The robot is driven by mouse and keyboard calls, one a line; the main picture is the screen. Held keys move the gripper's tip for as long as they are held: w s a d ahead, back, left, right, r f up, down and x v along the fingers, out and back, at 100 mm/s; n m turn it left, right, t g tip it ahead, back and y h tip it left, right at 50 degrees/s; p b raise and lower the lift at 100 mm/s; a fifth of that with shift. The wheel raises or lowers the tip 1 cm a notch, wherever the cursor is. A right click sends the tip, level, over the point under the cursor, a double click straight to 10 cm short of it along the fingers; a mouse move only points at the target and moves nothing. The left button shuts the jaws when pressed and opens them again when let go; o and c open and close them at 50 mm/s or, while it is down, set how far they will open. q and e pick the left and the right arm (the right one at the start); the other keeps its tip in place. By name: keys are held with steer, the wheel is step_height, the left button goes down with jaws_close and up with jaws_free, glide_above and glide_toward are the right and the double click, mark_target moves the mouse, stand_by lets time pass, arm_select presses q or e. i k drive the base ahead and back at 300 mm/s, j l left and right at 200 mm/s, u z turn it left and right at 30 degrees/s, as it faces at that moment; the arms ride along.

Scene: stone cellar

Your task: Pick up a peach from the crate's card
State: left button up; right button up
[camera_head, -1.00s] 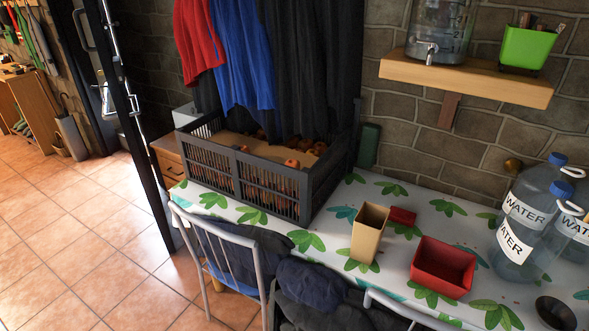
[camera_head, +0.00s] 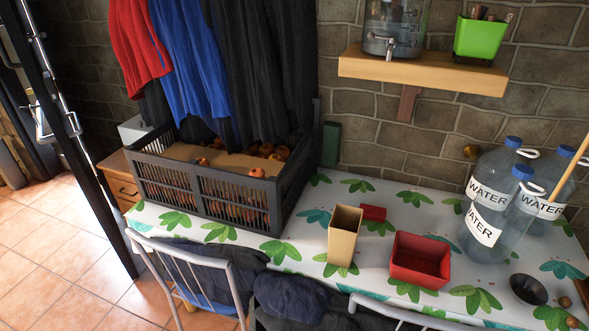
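A dark slatted crate (camera_head: 235,204) stands on the left part of the table. Brown card (camera_head: 222,164) shows inside it. Peaches lie in the crate: one orange-red peach (camera_head: 257,172) is near the front right on the card, and a small one (camera_head: 203,161) is further left. Several more peaches are grouped toward the back right, partly in shadow under the hanging clothes. More round shapes show through the crate's front slats. Neither of my grippers is in view.
Hanging clothes (camera_head: 190,60) come down over the crate's back. On the table (camera_head: 300,255) stand a tan box (camera_head: 343,237), a red box (camera_head: 419,261), water bottles (camera_head: 487,215) and a dark bowl (camera_head: 527,289). Chairs (camera_head: 190,262) stand in front. A wooden shelf (camera_head: 420,72) juts from the wall.

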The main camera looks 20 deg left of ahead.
mark_target(256, 172)
steer(key=j+z, duration=0.3)
steer(key=j, duration=0.6)
steer(key=j+z, duration=0.3)
steer(key=j, duration=0.55)
steer(key=j+z, duration=0.3)
steer(key=j, duration=0.6)
steer(key=k, duration=0.1)
